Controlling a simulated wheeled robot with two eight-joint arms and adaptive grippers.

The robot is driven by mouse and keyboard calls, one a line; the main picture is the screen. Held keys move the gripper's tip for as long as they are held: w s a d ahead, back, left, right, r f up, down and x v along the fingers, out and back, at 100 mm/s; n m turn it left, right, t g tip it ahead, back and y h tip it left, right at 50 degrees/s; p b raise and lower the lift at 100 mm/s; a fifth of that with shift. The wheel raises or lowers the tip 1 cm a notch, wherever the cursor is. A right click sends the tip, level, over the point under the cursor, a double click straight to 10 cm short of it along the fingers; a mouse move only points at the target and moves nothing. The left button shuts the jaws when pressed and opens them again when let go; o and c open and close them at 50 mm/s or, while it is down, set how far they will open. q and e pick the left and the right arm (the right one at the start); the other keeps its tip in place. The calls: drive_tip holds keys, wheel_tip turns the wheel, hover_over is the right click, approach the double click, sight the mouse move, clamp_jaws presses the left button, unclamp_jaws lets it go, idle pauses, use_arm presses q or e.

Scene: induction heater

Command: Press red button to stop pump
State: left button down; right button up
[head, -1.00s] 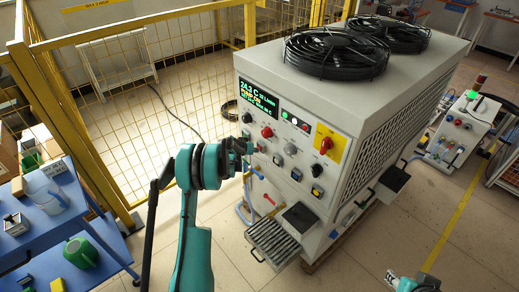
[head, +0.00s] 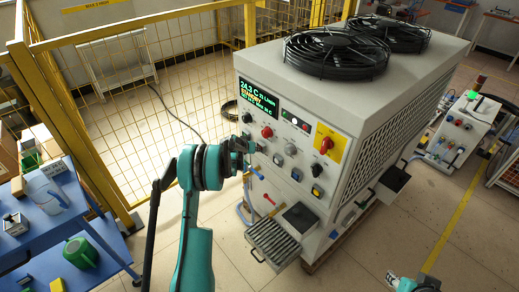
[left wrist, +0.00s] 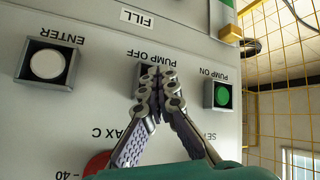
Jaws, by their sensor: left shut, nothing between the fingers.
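The heater cabinet (head: 345,110) stands in the middle of the head view, its control panel facing my left arm. My left gripper (head: 246,144) is at the panel's left part. In the left wrist view, the left gripper (left wrist: 158,76) is shut and empty, its fingertips over the button under the upside-down PUMP OFF label (left wrist: 148,55). Only a dark edge of that button's housing (left wrist: 140,73) shows; its face is hidden, and I cannot tell whether the tips touch it. My right gripper (head: 393,278) shows partly at the bottom edge, too small to judge.
The green PUMP ON button (left wrist: 222,95) and white ENTER button (left wrist: 47,64) flank the fingers. A red knob (left wrist: 98,163) is partly hidden below. A display (head: 258,99) glows above the controls. A yellow mesh fence (head: 130,115) and blue table (head: 60,225) stand left.

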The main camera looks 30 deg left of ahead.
use_arm(q)
drive_tip(key=shift+s+a, duration=0.3)
drive_tip(key=shift+s, duration=0.45)
drive_tip(key=shift+s, duration=0.1)
drive_tip(key=shift+s+a+b, duration=0.2)
drive_tip(key=shift+s+a, duration=0.1)
drive_tip(key=shift+s, duration=0.45)
drive_tip(key=shift+s+a+b, duration=0.2)
drive_tip(key=shift+s+a, duration=0.15)
drive_tip(key=shift+s, duration=0.4)
drive_tip(key=shift+s+a+b, duration=0.2)
drive_tip(key=shift+s+a, duration=0.1)
drive_tip(key=shift+s, duration=0.45)
drive_tip(key=s+a+b, duration=0.1)
drive_tip(key=s+a, duration=0.3)
drive_tip(key=s, duration=0.6)
drive_tip(key=shift+b, duration=0.35)
drive_tip(key=shift+a, duration=0.15)
